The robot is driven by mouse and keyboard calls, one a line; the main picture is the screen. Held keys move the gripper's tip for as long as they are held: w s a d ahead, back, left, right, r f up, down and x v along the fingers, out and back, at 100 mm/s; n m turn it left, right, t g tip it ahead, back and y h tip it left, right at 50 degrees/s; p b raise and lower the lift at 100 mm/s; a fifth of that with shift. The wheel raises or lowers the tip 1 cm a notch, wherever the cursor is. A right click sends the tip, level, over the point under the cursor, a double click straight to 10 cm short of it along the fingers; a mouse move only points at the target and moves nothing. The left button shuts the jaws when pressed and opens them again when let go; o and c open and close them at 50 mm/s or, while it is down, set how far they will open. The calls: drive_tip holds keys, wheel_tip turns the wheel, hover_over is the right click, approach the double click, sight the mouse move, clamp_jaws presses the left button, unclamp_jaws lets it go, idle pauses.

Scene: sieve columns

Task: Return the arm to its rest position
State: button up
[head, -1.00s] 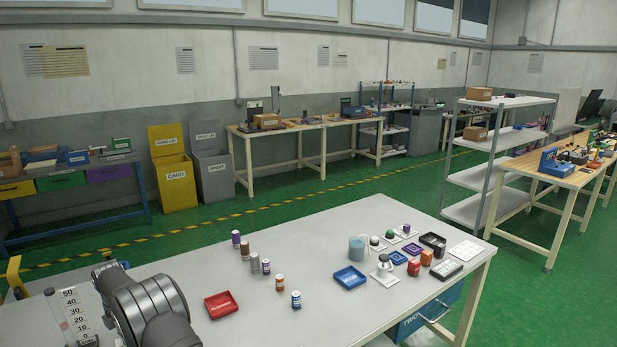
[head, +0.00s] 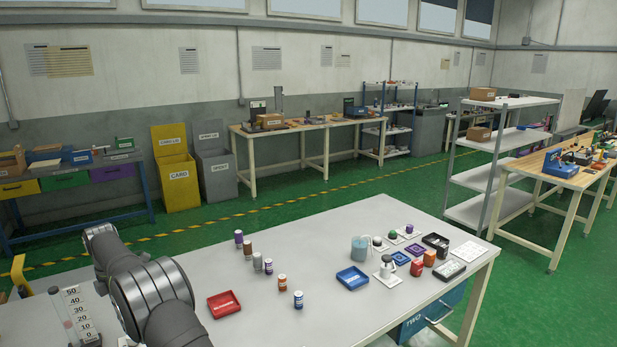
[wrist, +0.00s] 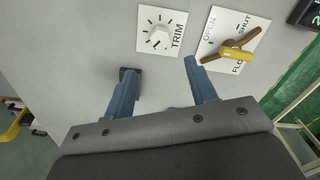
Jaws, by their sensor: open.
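My arm (head: 140,285) rises at the lower left of the head view, over the left part of the grey table (head: 330,270). My gripper (wrist: 158,75) shows only in the wrist view. Its two blue fingers are spread apart with nothing between them. Past the fingertips is a grey surface with a white TRIM dial plate (wrist: 155,18) and a white valve plate marked OPEN, SHUT and partly hidden FLO (wrist: 250,25). The valve plate carries a yellow-and-brown handle (wrist: 232,51). I cannot tell how far the fingers are from the surface.
A graduated scale (head: 78,312) stands left of my arm. A red tray (head: 224,304), several small bottles, a blue tray (head: 352,278) and a jug (head: 361,247) stand on the table. The table's front middle is clear. A dark display (wrist: 305,14) is at the wrist view's upper right.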

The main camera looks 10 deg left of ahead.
wheel_tip(320, 180, up, 6)
wheel_tip(320, 180, down, 17)
drive_tip(key=shift+f, duration=0.1)
drive_tip(key=shift+m, duration=0.3)
drive_tip(key=m, duration=0.8)
drive_tip(key=shift+m, duration=0.4)
drive_tip(key=m, duration=0.4)
drive_tip(key=shift+m, duration=2.3)
